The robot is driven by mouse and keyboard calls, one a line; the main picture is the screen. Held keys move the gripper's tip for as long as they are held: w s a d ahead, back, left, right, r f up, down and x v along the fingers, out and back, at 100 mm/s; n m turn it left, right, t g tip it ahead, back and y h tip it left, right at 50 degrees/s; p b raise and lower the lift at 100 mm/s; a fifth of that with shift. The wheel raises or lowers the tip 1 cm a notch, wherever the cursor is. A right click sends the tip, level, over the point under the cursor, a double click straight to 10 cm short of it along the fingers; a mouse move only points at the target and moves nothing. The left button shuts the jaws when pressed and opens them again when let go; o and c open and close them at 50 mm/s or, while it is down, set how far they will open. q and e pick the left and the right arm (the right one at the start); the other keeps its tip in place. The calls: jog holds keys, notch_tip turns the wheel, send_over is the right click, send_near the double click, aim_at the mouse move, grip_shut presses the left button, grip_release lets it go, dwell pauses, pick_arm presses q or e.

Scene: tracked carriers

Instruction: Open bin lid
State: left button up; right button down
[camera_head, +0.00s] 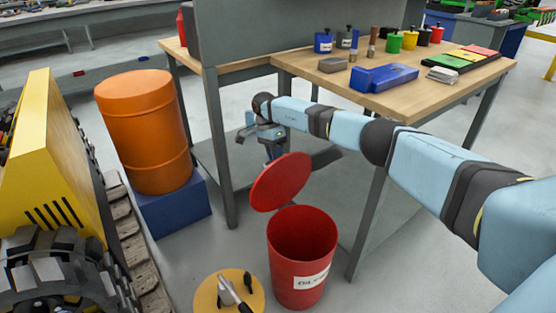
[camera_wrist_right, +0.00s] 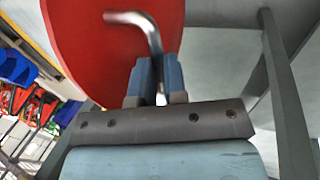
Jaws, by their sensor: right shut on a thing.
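The red bin (camera_head: 300,285) stands on the floor with a white label on its front, and its round mouth is uncovered. Its red lid (camera_head: 282,182) is tilted up steeply behind the mouth, at the back left of the rim. My right gripper (camera_head: 272,145) is behind the lid, under the workbench. In the right wrist view, the gripper (camera_wrist_right: 155,75) is shut on a bent metal handle (camera_wrist_right: 150,30), with the lid's red face (camera_wrist_right: 85,45) close beyond. Whether the lid touches the rim is unclear. My left gripper is out of view.
An orange drum (camera_head: 145,130) on a blue base is at left, beside a yellow tracked machine (camera_head: 60,150). A yellow round top (camera_head: 210,295) stands left of the bin.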

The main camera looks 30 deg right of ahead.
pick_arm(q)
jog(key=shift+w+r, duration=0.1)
pick_arm(e)
jog(key=shift+f, duration=0.45)
jog(key=c, duration=1.3)
grip_release()
jog(key=shift+f, duration=0.1)
jog(key=shift+o, duration=0.7)
jog(key=shift+w+f, duration=0.1)
pick_arm(q)
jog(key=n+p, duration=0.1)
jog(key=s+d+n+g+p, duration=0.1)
jog(key=p, duration=0.1)
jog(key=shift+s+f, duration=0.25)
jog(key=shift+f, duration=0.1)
pick_arm(e)
jog(key=v, duration=1.4)
jog(key=shift+w, duration=0.15)
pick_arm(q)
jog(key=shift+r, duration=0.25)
